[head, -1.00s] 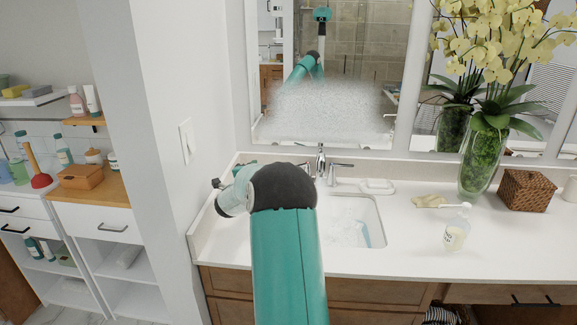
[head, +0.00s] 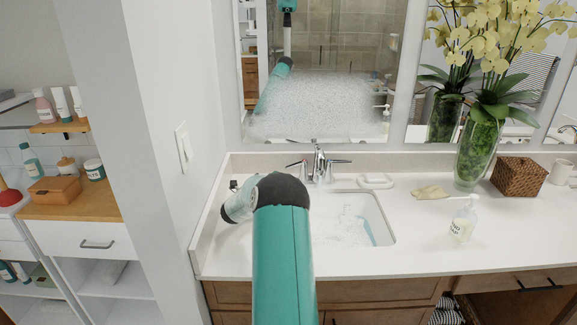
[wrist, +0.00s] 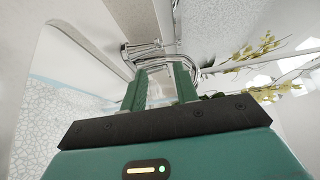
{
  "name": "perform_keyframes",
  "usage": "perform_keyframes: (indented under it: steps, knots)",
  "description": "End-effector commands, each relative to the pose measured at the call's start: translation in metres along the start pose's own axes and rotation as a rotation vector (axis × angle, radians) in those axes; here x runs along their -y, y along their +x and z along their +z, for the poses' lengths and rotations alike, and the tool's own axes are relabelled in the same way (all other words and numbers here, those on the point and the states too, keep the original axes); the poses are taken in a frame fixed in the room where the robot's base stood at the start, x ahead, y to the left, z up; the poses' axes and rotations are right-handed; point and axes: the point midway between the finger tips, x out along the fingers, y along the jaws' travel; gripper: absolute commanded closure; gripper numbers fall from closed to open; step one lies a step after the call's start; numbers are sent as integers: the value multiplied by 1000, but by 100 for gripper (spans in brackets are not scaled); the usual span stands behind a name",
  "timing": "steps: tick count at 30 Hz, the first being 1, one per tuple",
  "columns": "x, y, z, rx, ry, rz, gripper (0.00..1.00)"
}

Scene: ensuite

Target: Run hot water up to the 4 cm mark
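The white sink basin (head: 385,222) is set in the counter, with pale, foamy-looking water (head: 340,232) and a blue strip (head: 368,230) at its right side. I cannot read any depth mark. The chrome faucet (head: 319,163) stands behind the basin, with a left lever (head: 297,164) and a right lever (head: 338,162). In the wrist view, my gripper (wrist: 160,75) has its two green fingers apart, close to chrome faucet parts (wrist: 143,48); I cannot tell whether they touch. My arm hides the gripper in the head view. The basin (wrist: 45,50) also shows at left there.
A wall closes the left side. The mirror (head: 330,60) is partly fogged.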

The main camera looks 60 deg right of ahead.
Motion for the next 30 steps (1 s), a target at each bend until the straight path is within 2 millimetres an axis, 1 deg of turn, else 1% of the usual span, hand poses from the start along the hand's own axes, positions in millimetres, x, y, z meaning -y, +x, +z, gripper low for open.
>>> perform_keyframes:
  steps: [2, 5, 12, 19, 24, 30]
  knots:
    - [-1, 7, 0, 3, 1, 1, 70]
    - [-1, 23, -2, 1, 0, 1, 70]
    - [-2, 71, -2, 2, 2, 3, 70]
    - [-2, 111, 0, 2, 1, 2, 70]
    - [-1, 128, 2, 3, 1, 2, 70]
    - [-1, 135, 4, 6, 0, 2, 70]
